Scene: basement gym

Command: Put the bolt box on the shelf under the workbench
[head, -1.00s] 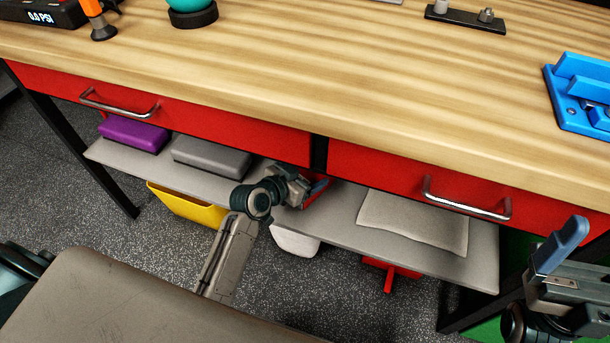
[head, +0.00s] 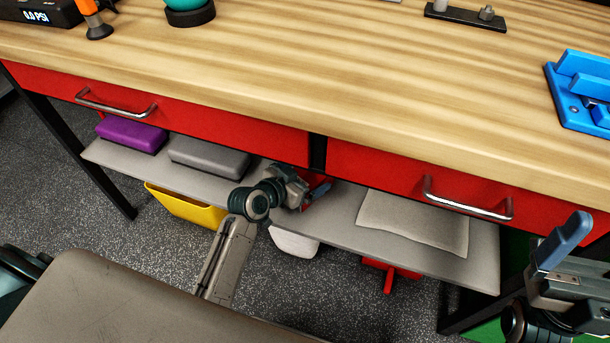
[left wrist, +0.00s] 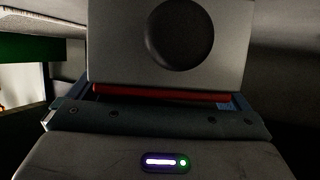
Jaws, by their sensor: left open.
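The workbench (head: 300,70) has a wooden top and red drawers. The grey shelf (head: 345,228) runs beneath it. A small red box (head: 318,193), seemingly the bolt box, is at the middle of the shelf, mostly hidden by my left gripper (head: 308,188). My left gripper is open, reaching in under the drawers at the box. In the left wrist view, a grey face with a dark disc (left wrist: 180,35) and a red lower edge (left wrist: 160,93) is close in front of the gripper. Its fingertips are hidden there. My right gripper (head: 560,250) is at the lower right, away from the shelf; its jaw gap is unclear.
On the shelf, a purple block (head: 132,134) and a grey case (head: 209,156) are to the left, and a pale folded cloth (head: 413,220) to the right. A yellow bin (head: 185,207) is below. The drawer fronts hang close above my left gripper.

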